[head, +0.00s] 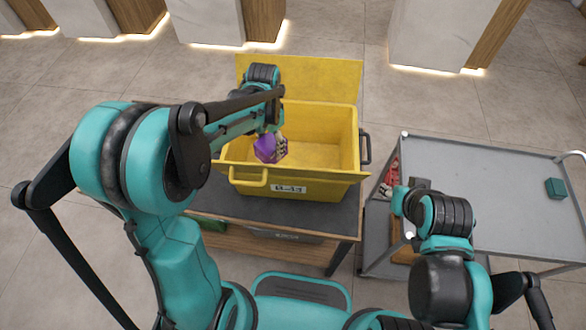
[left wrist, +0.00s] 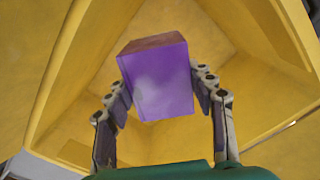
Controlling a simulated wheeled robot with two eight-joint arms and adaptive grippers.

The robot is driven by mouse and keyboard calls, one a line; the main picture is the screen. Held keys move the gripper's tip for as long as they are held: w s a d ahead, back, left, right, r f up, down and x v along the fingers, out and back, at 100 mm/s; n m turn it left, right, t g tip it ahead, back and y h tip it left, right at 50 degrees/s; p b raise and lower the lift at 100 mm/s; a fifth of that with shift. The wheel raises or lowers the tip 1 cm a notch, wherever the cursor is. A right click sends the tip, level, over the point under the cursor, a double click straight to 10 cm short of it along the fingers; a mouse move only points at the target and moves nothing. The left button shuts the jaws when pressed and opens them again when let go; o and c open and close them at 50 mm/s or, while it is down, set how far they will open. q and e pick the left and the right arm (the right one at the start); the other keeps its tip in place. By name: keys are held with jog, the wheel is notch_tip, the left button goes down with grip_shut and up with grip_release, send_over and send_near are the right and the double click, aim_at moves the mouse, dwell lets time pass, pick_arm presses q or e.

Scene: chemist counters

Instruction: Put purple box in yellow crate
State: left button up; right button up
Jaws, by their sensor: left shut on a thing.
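The purple box (head: 265,149) is held between the fingers of my left gripper (head: 281,146), above the open yellow crate (head: 341,174). In the left wrist view the purple box (left wrist: 160,85) sits between the two fingers of the left gripper (left wrist: 163,92), with the crate's yellow walls (left wrist: 275,40) around and behind it. The box looks tilted and clear of the crate floor. My left arm hides the crate's left part in the head view. My right arm's end (head: 412,196) is over the left edge of the grey cart; its fingers cannot be made out clearly.
The crate stands on a dark-topped table (head: 325,216) with its yellow lid (head: 310,75) raised behind. A grey cart (head: 500,190) on the right holds a small green box (head: 555,188). Lit white counters (head: 440,35) stand further back. Open floor lies behind the crate.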

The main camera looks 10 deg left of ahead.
pick_arm(q)
jog(key=w+m, duration=0.1)
jog(key=m, duration=0.1)
jog(key=w+d+f+m, duration=0.1)
jog(key=m, duration=0.2)
jog(key=w+d+f+m+b, duration=0.1)
jog(key=m, duration=0.1)
jog(key=shift+w+f+m, duration=0.1)
jog(key=shift+f+m, duration=0.15)
jog(key=shift+m, duration=0.05)
jog(key=shift+w+d+f+m+b, duration=0.15)
jog(key=shift+f+m+b, duration=0.4)
jog(key=shift+f, duration=1.2)
jog(key=shift+w+d+f+m+b, duration=0.15)
jog(key=shift+f+m+b, duration=0.45)
jog(key=shift+f, duration=1.15)
jog(key=shift+w+d+f+m+b, duration=0.1)
jog(key=shift+w+f+m+b, duration=0.15)
jog(key=shift+f+b, duration=1.05)
jog(key=shift+f+p, duration=0.4)
jog(key=shift+p, duration=0.15)
pick_arm(e)
notch_tip(320, 180, down, 6)
jog(key=shift+a+r, duration=0.15)
pick_arm(q)
jog(key=shift+s, duration=0.1)
jog(key=shift+f, duration=0.15)
jog(key=o, duration=1.2)
